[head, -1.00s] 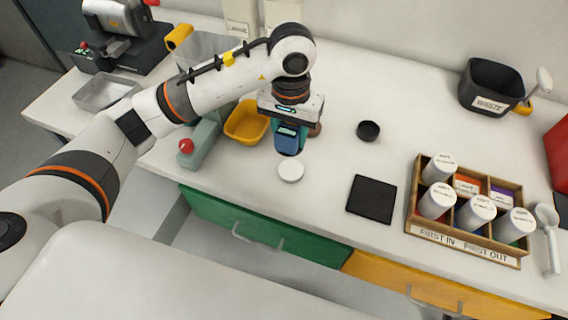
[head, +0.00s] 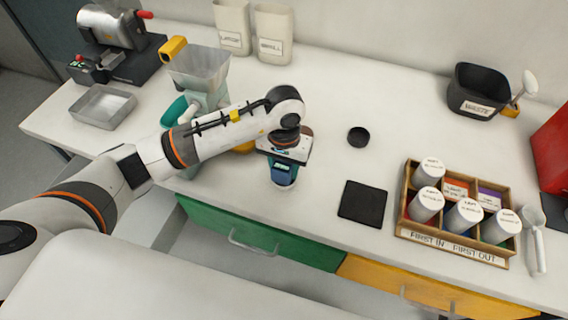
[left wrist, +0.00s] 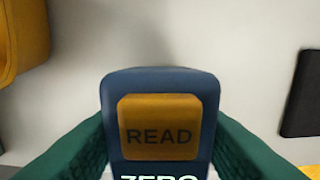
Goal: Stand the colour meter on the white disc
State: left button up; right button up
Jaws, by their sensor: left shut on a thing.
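The colour meter (head: 284,174) is a dark blue handheld body. In the left wrist view the meter (left wrist: 160,88) shows an orange READ button, with ZERO below it. My left gripper (head: 286,163) is shut on it; its green fingers press both sides in the left wrist view (left wrist: 160,155). The meter looks roughly upright in the head view, at the white disc's place near the front of the bench. The disc is almost wholly hidden under it, so I cannot tell whether they touch. My right gripper is not in view.
A black mat (head: 362,203) lies to the right, with a wooden tray (head: 455,247) of white-lidded jars beyond it. A small black cup (head: 358,137) stands behind. A yellow tub (left wrist: 22,40) is at the left, mostly behind my arm.

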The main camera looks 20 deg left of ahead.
pick_arm(q)
jog(key=o, duration=1.3)
jog(key=shift+c, duration=0.2)
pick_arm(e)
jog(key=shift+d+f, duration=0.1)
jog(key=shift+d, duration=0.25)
pick_arm(q)
jog(key=shift+r, duration=0.25)
notch_tip(320, 180, up, 11)
jog(key=b, duration=0.2)
jog(key=shift+f+b, duration=0.2)
jog(key=shift+b, duration=0.15)
jog(key=shift+r, duration=0.55)
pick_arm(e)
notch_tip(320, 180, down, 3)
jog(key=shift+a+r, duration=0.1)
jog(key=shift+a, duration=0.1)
